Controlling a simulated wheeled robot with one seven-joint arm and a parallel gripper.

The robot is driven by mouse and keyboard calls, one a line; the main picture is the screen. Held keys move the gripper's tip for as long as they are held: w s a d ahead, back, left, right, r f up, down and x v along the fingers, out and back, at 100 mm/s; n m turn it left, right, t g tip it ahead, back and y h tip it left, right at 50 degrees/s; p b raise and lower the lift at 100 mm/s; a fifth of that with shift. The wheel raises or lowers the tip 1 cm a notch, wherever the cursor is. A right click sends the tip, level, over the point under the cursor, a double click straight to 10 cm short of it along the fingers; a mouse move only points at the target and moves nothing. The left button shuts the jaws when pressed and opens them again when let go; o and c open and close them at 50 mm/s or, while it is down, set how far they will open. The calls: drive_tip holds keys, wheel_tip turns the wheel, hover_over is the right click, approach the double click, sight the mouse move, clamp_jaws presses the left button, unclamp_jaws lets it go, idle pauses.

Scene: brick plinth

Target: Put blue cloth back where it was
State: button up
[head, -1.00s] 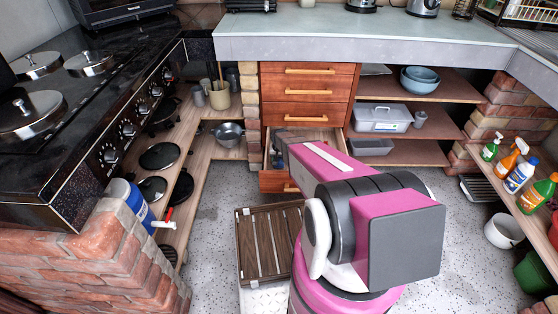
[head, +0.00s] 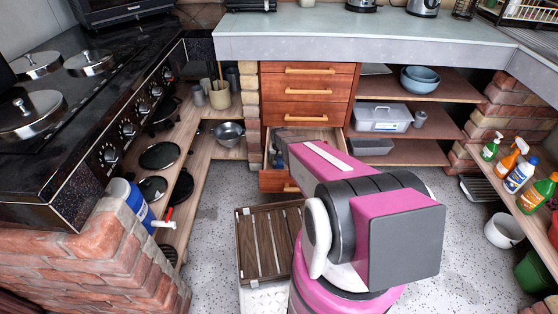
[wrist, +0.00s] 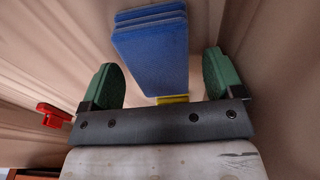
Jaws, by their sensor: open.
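The blue cloth (wrist: 152,45) shows in the wrist view as a neat folded stack with several layers. It lies between the two green fingers of my gripper (wrist: 160,82), with a visible gap on each side. The fingers are open and do not appear to touch it. In the head view my arm reaches into the open drawer (head: 325,135) of the wooden drawer unit. My arm hides much of the drawer's inside, and I cannot make out the cloth clearly there.
A red object (wrist: 52,115) lies left of my gripper, and a yellow object (wrist: 172,99) shows just below the cloth. Pale wooden drawer walls are close around. Shelves with a grey box (head: 382,118) stand right of the drawers. A slatted wooden crate (head: 268,245) sits on the floor.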

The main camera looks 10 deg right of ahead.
sight(279, 160)
wheel_tip(279, 160, up, 11)
drive_tip(key=s, duration=0.1)
drive_tip(key=s+r+n, duration=0.1)
drive_tip(key=s+r, duration=0.7)
drive_tip(key=s, duration=0.4)
drive_tip(key=s+r+n+g, duration=0.1)
drive_tip(key=s+r, duration=0.8)
drive_tip(key=s, duration=0.3)
drive_tip(key=shift+r, duration=0.15)
drive_tip(key=shift+s+d, duration=0.1)
drive_tip(key=shift+d, duration=0.05)
